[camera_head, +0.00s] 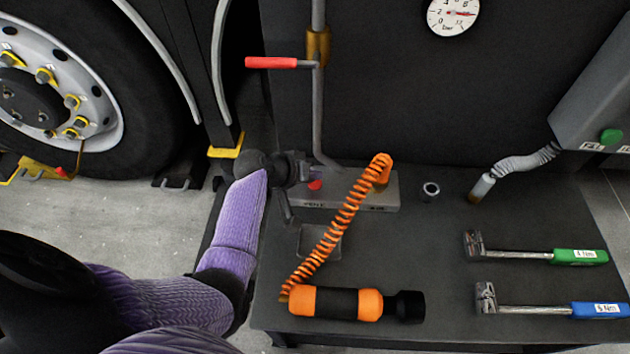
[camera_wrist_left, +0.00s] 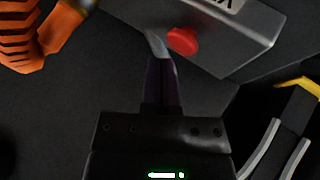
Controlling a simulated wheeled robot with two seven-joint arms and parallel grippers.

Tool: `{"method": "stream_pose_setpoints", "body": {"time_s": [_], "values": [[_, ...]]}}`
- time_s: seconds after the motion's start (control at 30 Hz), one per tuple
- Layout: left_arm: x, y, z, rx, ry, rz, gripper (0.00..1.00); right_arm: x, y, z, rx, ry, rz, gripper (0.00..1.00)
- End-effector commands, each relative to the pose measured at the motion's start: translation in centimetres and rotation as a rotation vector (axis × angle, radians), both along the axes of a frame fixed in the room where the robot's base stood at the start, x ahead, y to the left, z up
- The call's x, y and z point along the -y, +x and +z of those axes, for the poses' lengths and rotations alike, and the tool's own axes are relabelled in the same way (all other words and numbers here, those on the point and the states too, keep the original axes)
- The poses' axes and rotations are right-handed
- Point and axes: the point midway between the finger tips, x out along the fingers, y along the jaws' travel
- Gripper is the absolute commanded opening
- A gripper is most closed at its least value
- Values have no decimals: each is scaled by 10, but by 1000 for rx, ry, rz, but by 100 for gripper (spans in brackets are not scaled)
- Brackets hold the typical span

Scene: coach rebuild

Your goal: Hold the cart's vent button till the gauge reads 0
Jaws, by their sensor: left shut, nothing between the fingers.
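The red vent button (camera_head: 316,185) sits on the front of a grey labelled block (camera_head: 382,193) on the cart top. It also shows in the left wrist view (camera_wrist_left: 183,41). The round white gauge (camera_head: 453,14) is at the top edge of the head view, partly cut off. Its red needle points right, away from the 0 at the left of the dial. My left gripper (camera_head: 312,172) is shut and empty, its fingertips close beside the button. In the wrist view the fingertips (camera_wrist_left: 157,42) lie just left of the button; I cannot tell if they touch it. My right gripper is out of view.
A pipe with a red-handled lever (camera_head: 272,62) rises behind the block. An orange coiled hose (camera_head: 335,230) runs to an orange and black cylinder (camera_head: 335,303). A green-handled tool (camera_head: 578,256) and a blue-handled tool (camera_head: 598,309) lie at right. A wheel (camera_head: 150,110) stands at left.

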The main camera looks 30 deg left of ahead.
Motion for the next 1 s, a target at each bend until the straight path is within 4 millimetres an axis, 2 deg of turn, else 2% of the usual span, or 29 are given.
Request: {"method": "stream_pose_setpoints", "body": {"time_s": [1.0], "values": [[0, 0, 0, 0, 0, 0, 0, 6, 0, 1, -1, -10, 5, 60]]}}
